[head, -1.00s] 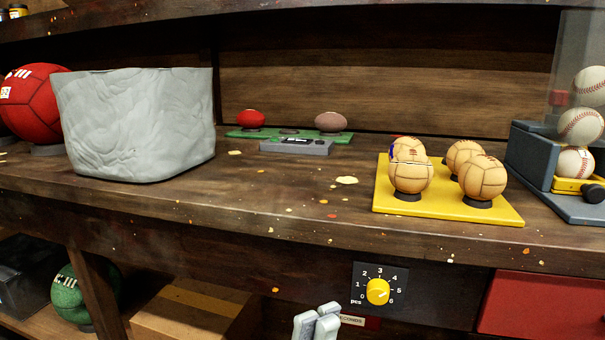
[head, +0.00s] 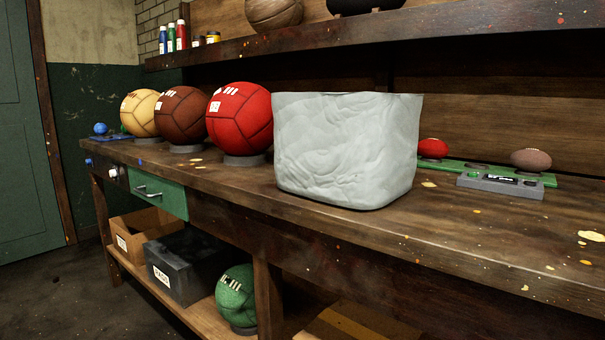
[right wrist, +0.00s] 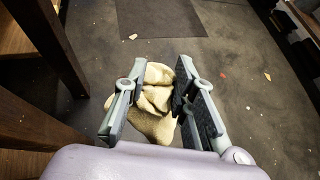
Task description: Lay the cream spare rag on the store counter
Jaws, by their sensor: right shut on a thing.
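The cream rag (right wrist: 152,125) is bunched between the fingers of my right gripper (right wrist: 157,92) in the right wrist view. The gripper is shut on it and holds it over the dark floor, beside wooden furniture at the left of that view. The rag does not show in the head view. A long wooden counter (head: 460,240) runs across the head view; I cannot tell whether it is the store counter. Neither gripper shows in the head view now.
A pale grey bin (head: 345,150) stands on the counter. Large red (head: 240,118), brown (head: 181,115) and tan (head: 141,112) balls stand to its left. Below are a black box (head: 185,265) and a green ball (head: 236,295). Floor at left is clear.

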